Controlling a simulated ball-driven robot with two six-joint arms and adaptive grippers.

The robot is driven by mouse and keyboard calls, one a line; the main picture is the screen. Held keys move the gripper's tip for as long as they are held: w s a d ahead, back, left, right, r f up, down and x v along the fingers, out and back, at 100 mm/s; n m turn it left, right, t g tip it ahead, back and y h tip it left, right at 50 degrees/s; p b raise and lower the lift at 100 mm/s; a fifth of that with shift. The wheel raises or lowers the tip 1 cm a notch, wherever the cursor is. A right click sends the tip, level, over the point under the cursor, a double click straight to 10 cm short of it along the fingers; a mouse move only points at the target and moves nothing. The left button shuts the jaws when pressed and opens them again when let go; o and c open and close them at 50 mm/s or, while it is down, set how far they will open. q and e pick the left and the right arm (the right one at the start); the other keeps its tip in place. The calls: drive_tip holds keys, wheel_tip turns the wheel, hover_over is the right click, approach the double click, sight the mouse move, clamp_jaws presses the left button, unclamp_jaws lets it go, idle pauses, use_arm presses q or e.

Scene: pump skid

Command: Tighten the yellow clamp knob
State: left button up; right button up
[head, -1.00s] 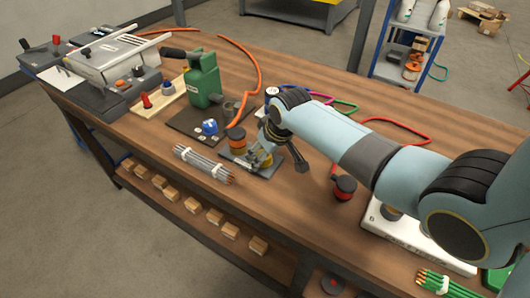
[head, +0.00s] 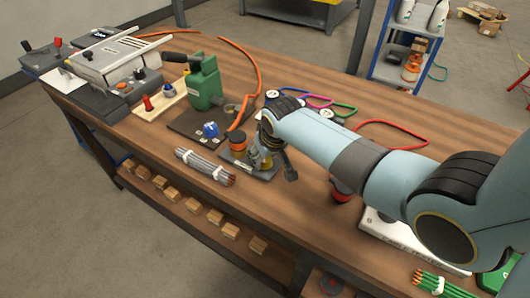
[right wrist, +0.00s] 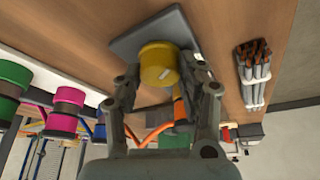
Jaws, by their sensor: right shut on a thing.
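The yellow clamp knob (right wrist: 158,66) shows a pale mark on its face in the right wrist view, in front of a dark plate (right wrist: 135,45). My right gripper (right wrist: 160,85) has a finger on each side of the knob and is shut on it. In the head view, the gripper (head: 265,160) is at the small dark plate near the bench's front edge, and my arm and wrist hide most of the knob. An orange-topped cylinder (head: 238,142) stands just left of the gripper. My left gripper is not in view.
A bundle of grey rods (head: 205,167) lies left of the gripper on the wooden bench (head: 150,135). A green pump body (head: 204,82) and a blue knob (head: 210,129) stand behind it. An orange hose (head: 258,75) runs behind. A red knob (head: 341,191) is to the right.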

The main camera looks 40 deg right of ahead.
drive_tip(key=m+h+p, duration=0.1)
drive_tip(key=m, duration=0.1)
drive_tip(key=shift+a+m, duration=0.15)
drive_tip(key=shift+m, duration=0.25)
drive_tip(key=m+g+h, duration=0.1)
drive_tip(key=m, duration=0.2)
drive_tip(key=shift+w+m, duration=0.1)
drive_tip(key=shift+m, duration=0.2)
drive_tip(key=m+b, duration=0.1)
drive_tip(key=m, duration=0.1)
drive_tip(key=m+g+h+b, duration=0.1)
drive_tip(key=m, duration=0.1)
drive_tip(key=shift+w+f+m+g, duration=0.1)
drive_tip(key=shift+m+g, duration=0.2)
drive_tip(key=shift+m+g+h+b, duration=0.2)
drive_tip(key=shift+m+g+b, duration=0.35)
drive_tip(key=shift+m, duration=0.6)
drive_tip(key=shift+m+g+h+b, duration=0.2)
drive_tip(key=shift+m+g+b, duration=0.15)
drive_tip(key=shift+m+b, duration=0.6)
drive_tip(key=shift+m, duration=0.3)
drive_tip(key=o, duration=1.1)
drive_tip(key=shift+o, duration=0.2)
